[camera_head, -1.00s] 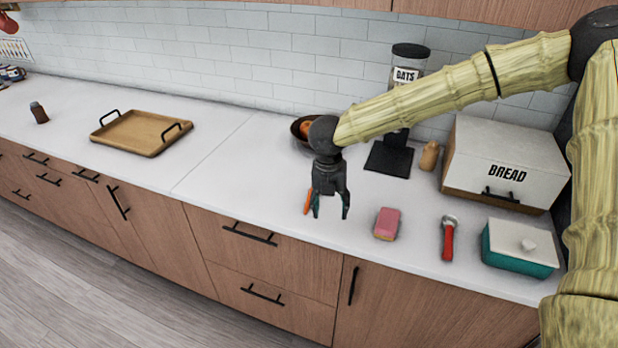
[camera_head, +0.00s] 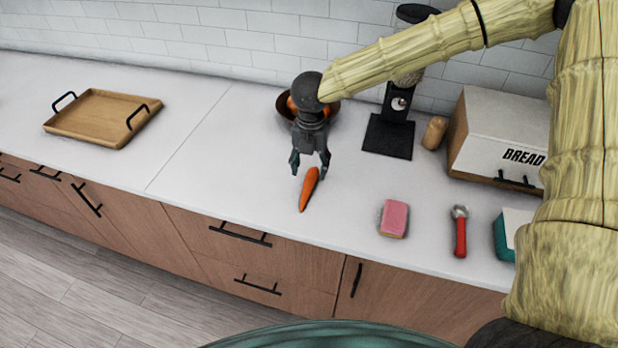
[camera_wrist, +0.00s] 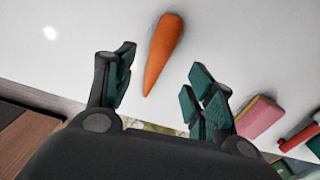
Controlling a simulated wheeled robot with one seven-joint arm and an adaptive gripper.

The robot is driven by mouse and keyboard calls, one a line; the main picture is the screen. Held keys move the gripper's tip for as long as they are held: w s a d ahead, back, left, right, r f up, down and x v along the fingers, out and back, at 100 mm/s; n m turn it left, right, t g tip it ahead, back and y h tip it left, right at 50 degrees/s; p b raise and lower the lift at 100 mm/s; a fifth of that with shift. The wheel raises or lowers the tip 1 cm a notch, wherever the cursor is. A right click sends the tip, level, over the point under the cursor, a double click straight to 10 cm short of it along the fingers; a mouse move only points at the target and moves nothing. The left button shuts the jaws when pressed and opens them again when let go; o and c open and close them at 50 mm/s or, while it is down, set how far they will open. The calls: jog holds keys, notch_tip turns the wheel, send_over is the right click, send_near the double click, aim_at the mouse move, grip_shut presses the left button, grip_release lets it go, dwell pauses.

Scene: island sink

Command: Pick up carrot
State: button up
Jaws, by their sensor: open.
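The orange carrot (camera_head: 309,188) lies on the white counter, in front of the bowl, with its narrow end toward the counter's front edge. My gripper (camera_head: 310,172) is open and empty, pointing down at the carrot's wide end in the head view. I cannot tell its exact height above the counter. In the wrist view the carrot (camera_wrist: 163,52) lies ahead of and between the two spread fingers (camera_wrist: 158,85), apart from both. Its tip points back toward the gripper.
Behind are a bowl (camera_head: 283,107), a dispenser (camera_head: 390,133) and a bread box (camera_head: 500,135). A wooden tray (camera_head: 100,118) lies left. The counter left of the carrot is clear.

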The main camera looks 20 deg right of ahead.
aim_at(311, 179)
jog(key=shift+s, duration=0.35)
jog(key=f, duration=0.1)
jog(key=w+f+p, duration=0.1)
jog(key=f, duration=0.1)
jog(key=w+f+p, duration=0.1)
jog(key=f, duration=0.1)
jog(key=shift+w+d+f, duration=0.15)
jog(key=shift+w+d, duration=0.1)
jog(key=shift+d, duration=0.05)
jog(key=shift+s+f+p, duration=0.2)
jog(key=shift+s+p, duration=0.05)
jog(key=shift+p, duration=0.05)
jog(key=shift+s, duration=0.65)
jog(key=shift+w+f, duration=0.55)
jog(key=shift+w, duration=0.1)
jog(key=shift+s+r, duration=0.25)
jog(key=shift+s, duration=0.1)
jog(key=c, duration=1)
jog(key=shift+w+f, duration=0.1)
jog(key=shift+w, duration=0.05)
jog(key=shift+c, duration=0.8)
